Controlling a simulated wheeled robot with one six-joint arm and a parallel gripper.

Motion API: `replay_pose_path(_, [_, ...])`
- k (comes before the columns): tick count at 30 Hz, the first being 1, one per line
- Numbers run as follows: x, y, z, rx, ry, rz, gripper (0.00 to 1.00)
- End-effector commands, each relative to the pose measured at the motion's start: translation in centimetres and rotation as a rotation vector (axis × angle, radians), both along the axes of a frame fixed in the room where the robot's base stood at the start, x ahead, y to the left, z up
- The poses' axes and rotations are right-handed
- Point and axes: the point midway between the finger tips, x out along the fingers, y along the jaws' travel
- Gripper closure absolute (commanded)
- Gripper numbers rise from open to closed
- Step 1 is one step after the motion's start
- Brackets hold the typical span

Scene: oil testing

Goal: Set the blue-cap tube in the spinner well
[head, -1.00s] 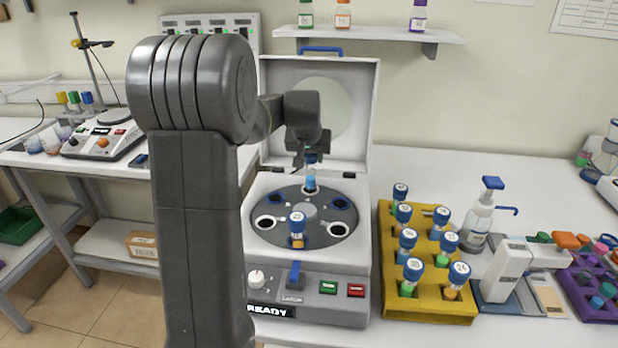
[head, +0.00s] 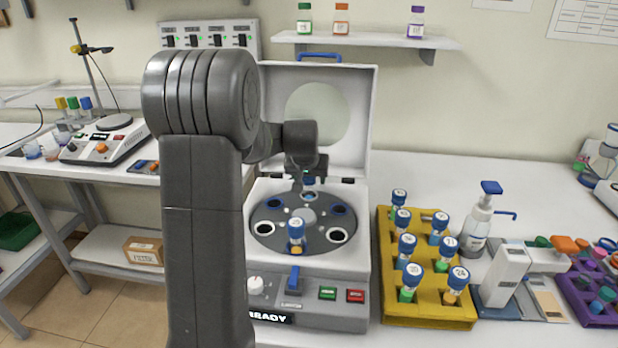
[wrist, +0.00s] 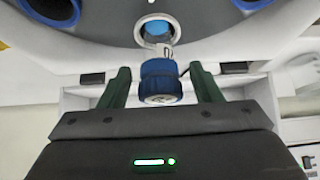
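The blue-cap tube (head: 309,182) with blue contents stands in the back well of the spinner rotor (head: 270,228). In the wrist view its cap (wrist: 158,80) faces me, and its lower part is inside the pale well ring (wrist: 140,30). My gripper (head: 308,174) is over this tube, with a finger on each side of the cap; it also shows in the wrist view (wrist: 161,78). A gap shows between each finger and the cap, so it is open. Another blue-cap tube (head: 296,228) with orange contents stands in the front well. The tube's bottom is hidden.
The spinner lid (head: 350,115) is raised behind the rotor. A yellow rack (head: 428,312) with several blue-cap tubes stands to the right, by a pump bottle (head: 478,225). A shelf (head: 370,42) hangs above. Left and right rotor wells are empty.

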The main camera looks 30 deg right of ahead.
Motion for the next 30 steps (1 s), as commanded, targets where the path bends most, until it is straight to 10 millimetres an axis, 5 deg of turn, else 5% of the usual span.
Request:
replay_pose_path(11, [-0.3, 0.3, 1.1, -0.002, -0.002, 0.000, 0.42])
replay_pose_path(30, [-4.7, 4.0, 10.0, -0.001, -0.001, 0.000, 0.42])
